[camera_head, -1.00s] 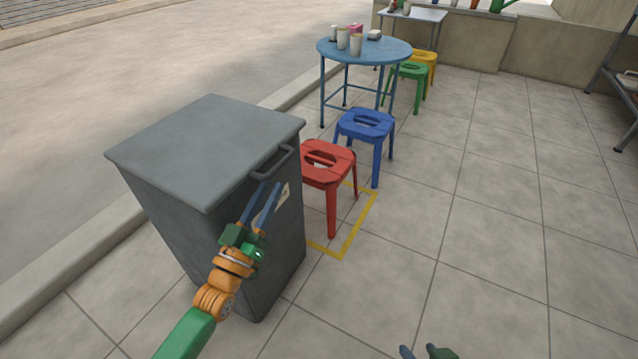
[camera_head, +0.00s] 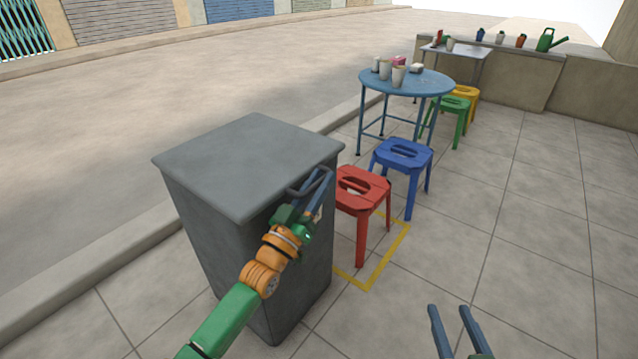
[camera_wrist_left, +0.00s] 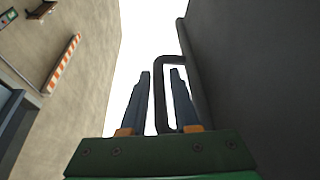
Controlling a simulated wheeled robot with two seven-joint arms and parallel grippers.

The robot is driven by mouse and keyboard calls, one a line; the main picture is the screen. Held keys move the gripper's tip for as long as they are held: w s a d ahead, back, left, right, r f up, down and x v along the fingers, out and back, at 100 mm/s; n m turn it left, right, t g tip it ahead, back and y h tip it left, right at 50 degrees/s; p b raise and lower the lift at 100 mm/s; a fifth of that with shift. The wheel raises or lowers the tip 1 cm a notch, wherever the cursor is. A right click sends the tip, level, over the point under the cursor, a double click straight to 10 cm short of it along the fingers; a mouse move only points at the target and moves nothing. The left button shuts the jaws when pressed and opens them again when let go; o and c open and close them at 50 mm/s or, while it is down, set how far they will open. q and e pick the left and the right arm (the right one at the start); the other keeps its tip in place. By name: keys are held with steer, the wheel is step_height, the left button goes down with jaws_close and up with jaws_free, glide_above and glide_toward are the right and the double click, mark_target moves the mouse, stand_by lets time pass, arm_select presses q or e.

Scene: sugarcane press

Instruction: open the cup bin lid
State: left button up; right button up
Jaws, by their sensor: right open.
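The grey cup bin (camera_head: 235,240) stands at centre left in the head view. Its flat lid (camera_head: 250,160) lies shut on top. A dark bar handle (camera_head: 308,184) sticks out from the lid's front right edge, and the handle (camera_wrist_left: 160,95) also shows in the left wrist view. My left gripper (camera_head: 323,172) is at the handle; in the left wrist view its fingers (camera_wrist_left: 160,72) are apart, with the handle bar between them. I cannot tell whether either finger touches it. My right gripper (camera_head: 448,308) is open and empty over the floor at the lower right.
A red stool (camera_head: 362,188) stands close beside the bin, with a blue stool (camera_head: 402,155) behind it. A round blue table (camera_head: 425,83) holds several cups. A yellow floor marking (camera_head: 370,288) lies by the bin. The tiled floor at right is clear.

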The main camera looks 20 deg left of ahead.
arm_select(q)
jaws_close()
stand_by(1.3)
